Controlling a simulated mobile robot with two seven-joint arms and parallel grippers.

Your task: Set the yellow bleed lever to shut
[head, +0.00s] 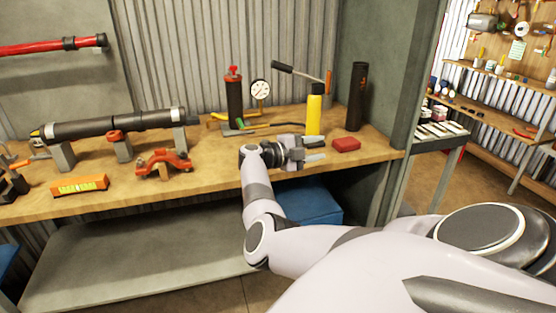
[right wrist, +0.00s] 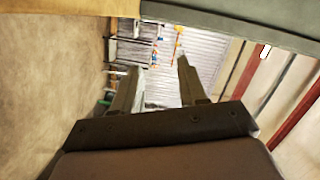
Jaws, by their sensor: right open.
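My right gripper (head: 318,150) is over the front right part of the workbench, in front of the yellow bottle. Its jaws are open and empty; the right wrist view shows the two fingers (right wrist: 158,68) apart with nothing between them. A dark pipe (head: 110,123) lies on grey stands at the left, with a small yellow part (head: 35,133) at its left end. A yellow curved piece (head: 220,117) shows beside the black pump cylinder (head: 234,102). I cannot tell which yellow part is the bleed lever, or its setting. My left gripper is not in view.
An orange clamp (head: 163,162) and an orange level (head: 80,187) lie left. Bench between clamp and gripper is clear.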

